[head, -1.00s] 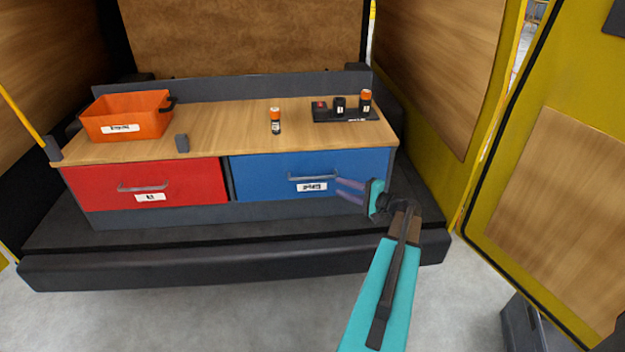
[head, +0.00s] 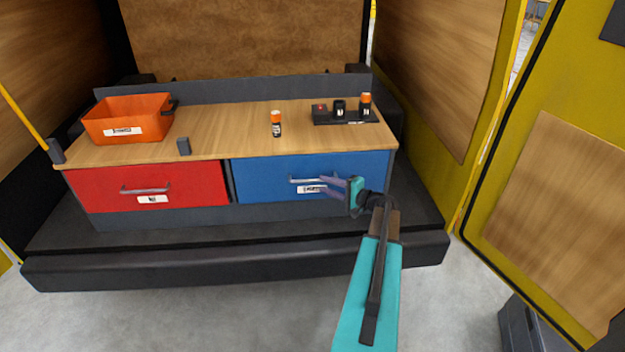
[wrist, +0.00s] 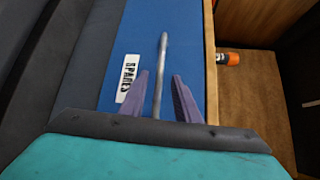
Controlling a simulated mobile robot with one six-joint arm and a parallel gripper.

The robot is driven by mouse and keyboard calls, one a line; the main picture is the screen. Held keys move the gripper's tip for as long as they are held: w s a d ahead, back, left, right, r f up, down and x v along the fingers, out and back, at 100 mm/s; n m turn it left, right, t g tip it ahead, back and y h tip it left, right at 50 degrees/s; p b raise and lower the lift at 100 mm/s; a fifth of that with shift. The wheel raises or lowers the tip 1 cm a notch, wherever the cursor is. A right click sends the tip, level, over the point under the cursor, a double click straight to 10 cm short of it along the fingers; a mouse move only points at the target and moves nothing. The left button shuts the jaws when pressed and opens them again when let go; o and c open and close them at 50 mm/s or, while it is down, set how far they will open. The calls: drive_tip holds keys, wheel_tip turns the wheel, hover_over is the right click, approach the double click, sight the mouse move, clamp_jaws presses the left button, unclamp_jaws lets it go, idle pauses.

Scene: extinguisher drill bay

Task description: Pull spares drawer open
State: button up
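The spares drawer (head: 270,178) is the blue drawer at the right of the bench, and it is shut. Its label reads SPARES in the wrist view (wrist: 128,78). Its metal bar handle (head: 305,181) runs across the front above the label. My gripper (head: 325,186) is at the right part of the handle. In the wrist view my gripper (wrist: 163,85) is open, with one purple finger on each side of the handle bar (wrist: 160,75). A gap shows between the bar and each finger.
A red drawer (head: 100,190), shut, is left of the blue one. On the wooden top (head: 225,128) are an orange bin (head: 125,116), a small orange-capped canister (head: 276,124) and a dark tray (head: 350,121) with small items. Yellow doors (head: 560,90) stand at right.

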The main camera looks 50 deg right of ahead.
sight(313, 180)
drive_tip(key=w, duration=0.2)
drive_tip(key=w+p, duration=0.1)
drive_tip(key=w, duration=0.1)
drive_tip(key=w+f+p, duration=0.1)
drive_tip(key=w, duration=0.1)
drive_tip(key=shift+w+a, duration=0.2)
drive_tip(key=shift+a, duration=0.1)
drive_tip(key=shift+c, duration=0.2)
clamp_jaws()
drive_tip(key=shift+a, duration=0.2)
